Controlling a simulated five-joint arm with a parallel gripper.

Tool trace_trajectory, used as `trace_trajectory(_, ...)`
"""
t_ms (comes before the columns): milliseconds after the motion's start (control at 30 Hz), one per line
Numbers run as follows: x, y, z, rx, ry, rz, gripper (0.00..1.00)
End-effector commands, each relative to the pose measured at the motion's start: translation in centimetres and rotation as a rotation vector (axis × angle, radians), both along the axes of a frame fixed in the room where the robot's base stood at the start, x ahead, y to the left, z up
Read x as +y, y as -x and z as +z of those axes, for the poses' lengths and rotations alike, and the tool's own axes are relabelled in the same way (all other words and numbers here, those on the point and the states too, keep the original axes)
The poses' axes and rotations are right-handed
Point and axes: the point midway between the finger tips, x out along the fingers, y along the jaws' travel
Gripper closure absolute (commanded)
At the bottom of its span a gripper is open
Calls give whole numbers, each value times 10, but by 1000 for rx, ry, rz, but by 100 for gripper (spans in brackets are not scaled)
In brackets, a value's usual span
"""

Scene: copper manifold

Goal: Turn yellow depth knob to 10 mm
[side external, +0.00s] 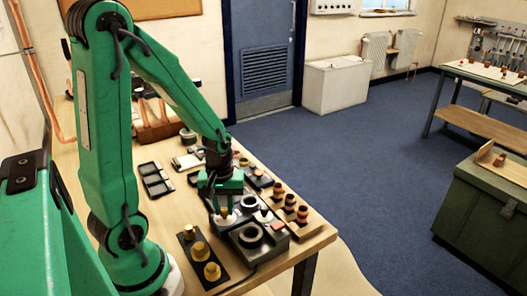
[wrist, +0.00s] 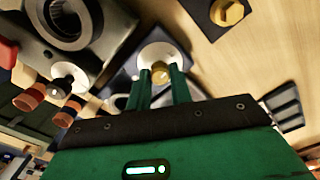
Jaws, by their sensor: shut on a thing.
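The yellow depth knob (side external: 225,212) is a small golden cylinder over a pale round dial. In the wrist view the knob (wrist: 160,71) shows between my fingertips, in front of the white dial disc (wrist: 156,50). My gripper (side external: 224,207) points down at the knob and its two green fingers are shut on it. The wrist view shows the gripper (wrist: 160,76) with one finger on each side of the knob. The dial's markings and the knob's setting are too small to read.
A grey block with a round socket (side external: 250,234) stands close to the right of my gripper. A dark plate with brass pieces (side external: 200,250) lies in front. Copper fittings (side external: 290,201) stand in a wooden rack to the right. Black trays (side external: 155,181) lie behind on the left.

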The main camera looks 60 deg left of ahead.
Motion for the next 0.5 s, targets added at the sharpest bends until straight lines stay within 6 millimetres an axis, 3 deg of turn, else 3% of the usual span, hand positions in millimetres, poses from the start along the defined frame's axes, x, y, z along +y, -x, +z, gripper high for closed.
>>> trace_trajectory(67,0,0,1,-1,0,1,100)
trace_trajectory(100,0,0,1,-1,0,1,71)
trace_trajectory(167,0,0,1,-1,0,1,59)
trace_trajectory(500,0,0,1,-1,0,-1,57)
